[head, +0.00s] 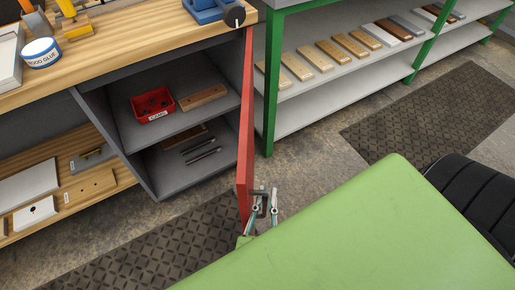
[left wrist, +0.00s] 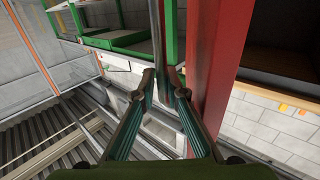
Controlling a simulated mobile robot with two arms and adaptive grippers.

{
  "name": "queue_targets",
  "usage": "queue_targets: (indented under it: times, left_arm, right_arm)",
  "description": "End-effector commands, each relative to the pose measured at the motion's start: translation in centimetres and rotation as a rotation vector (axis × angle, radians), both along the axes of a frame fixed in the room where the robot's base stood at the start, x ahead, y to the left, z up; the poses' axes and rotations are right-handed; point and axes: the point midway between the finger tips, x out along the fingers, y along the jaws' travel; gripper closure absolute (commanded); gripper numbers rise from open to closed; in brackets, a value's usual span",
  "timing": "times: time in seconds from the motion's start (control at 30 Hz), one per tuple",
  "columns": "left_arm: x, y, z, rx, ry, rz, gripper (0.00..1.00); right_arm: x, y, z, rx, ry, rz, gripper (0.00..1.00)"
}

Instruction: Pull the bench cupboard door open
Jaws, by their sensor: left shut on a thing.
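The red bench cupboard door (head: 245,125) stands swung out from the bench, seen almost edge-on, with the cupboard's inside open to view. My left gripper (head: 264,198) is at the near end of the door, shut on its grey handle. In the left wrist view, the handle (left wrist: 157,35) runs upright between the two fingertips (left wrist: 161,80), and the red door (left wrist: 214,70) is just right of them. My right gripper is not in view.
The cupboard shelves hold a red bin (head: 153,105), a wooden block (head: 202,97) and dark bars (head: 203,154). A green-framed rack (head: 272,80) with several boards stands close right of the door. A dark floor mat (head: 150,250) lies in front of the bench.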

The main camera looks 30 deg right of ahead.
Motion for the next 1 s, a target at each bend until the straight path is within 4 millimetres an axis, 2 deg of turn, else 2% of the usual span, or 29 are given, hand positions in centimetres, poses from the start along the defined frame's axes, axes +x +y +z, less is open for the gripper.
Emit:
queue_targets:
  times: [0.03, 0.27, 0.3, 0.67, 0.77, 1.0]
  left_arm:
    - [-0.6, -0.9, 0.0, 0.001, 0.0, -0.021, 1.0]
    - [-0.6, -1.0, 0.0, 0.003, 0.002, -0.021, 1.0]
    - [-0.6, -1.0, 0.0, 0.004, 0.001, -0.022, 0.84]
    - [-0.7, -0.4, 0.1, 0.002, 0.001, -0.016, 0.84]
    - [-1.9, 0.4, 0.0, 0.002, 0.002, -0.017, 0.84]
    - [-6.0, 3.7, -0.1, 0.003, 0.004, -0.021, 0.84]
  right_arm:
    - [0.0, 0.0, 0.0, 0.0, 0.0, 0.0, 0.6]
    - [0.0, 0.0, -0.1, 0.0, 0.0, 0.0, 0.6]
    - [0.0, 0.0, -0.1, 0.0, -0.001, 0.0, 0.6]
    - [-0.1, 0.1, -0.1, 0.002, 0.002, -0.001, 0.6]
    - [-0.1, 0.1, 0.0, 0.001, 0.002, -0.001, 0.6]
    - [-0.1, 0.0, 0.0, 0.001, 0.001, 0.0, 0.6]
